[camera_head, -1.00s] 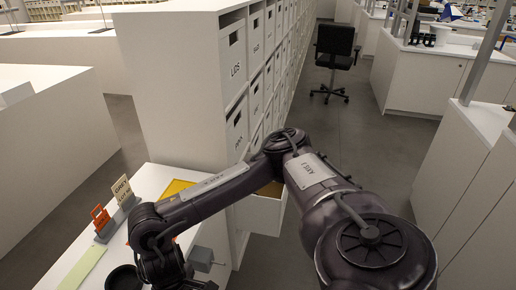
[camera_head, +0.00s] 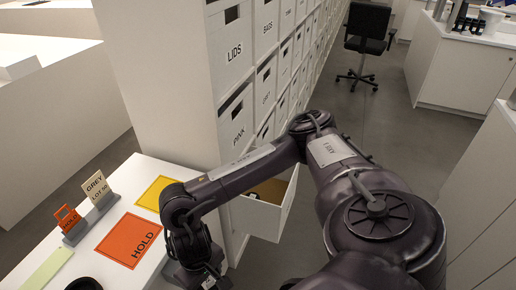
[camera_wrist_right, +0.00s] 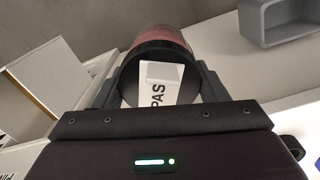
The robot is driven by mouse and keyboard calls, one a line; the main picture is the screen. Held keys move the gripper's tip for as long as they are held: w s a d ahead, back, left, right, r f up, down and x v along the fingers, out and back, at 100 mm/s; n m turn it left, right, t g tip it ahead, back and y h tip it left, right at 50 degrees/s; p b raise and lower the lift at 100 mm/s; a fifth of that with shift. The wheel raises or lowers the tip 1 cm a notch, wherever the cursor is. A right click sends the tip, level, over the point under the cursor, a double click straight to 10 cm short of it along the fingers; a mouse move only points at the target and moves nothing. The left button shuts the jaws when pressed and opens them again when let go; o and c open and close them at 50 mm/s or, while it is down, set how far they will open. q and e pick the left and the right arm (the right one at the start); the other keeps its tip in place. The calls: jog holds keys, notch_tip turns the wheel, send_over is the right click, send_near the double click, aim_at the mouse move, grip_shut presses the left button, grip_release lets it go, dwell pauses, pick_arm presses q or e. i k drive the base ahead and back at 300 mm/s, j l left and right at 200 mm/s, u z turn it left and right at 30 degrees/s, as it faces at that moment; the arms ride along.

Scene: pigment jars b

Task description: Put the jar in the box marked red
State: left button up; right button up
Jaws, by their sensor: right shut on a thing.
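The jar (camera_wrist_right: 165,45) shows in the right wrist view, with a reddish body, a dark band and a white label partly reading "PAS". My right gripper (camera_wrist_right: 158,85) is shut on it. In the head view my right gripper (camera_head: 205,277) is at the bottom edge, right of the white counter, and the jar cannot be made out there. One box (camera_head: 263,218) is pulled out of the shelf wall, with something dark inside; its front label is not visible. I cannot read "red" on any box. My left gripper is not in view.
Closed boxes marked LIDS (camera_head: 236,50) and PINK (camera_head: 237,125) fill the shelf wall. The counter holds an orange HOLD mat (camera_head: 120,245), a yellow mat (camera_head: 153,193), a "GREY" card (camera_head: 97,187) and a dark round object (camera_head: 84,284). A chair (camera_head: 368,30) stands in the aisle.

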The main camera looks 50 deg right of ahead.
aim_at(270, 188)
jog(key=i+l+u, duration=0.1)
jog(key=l+u, duration=0.15)
jog(key=l, duration=1.75)
jog(key=k+l+u, duration=0.2)
jog(key=l, duration=1.8)
jog(key=i, duration=0.1)
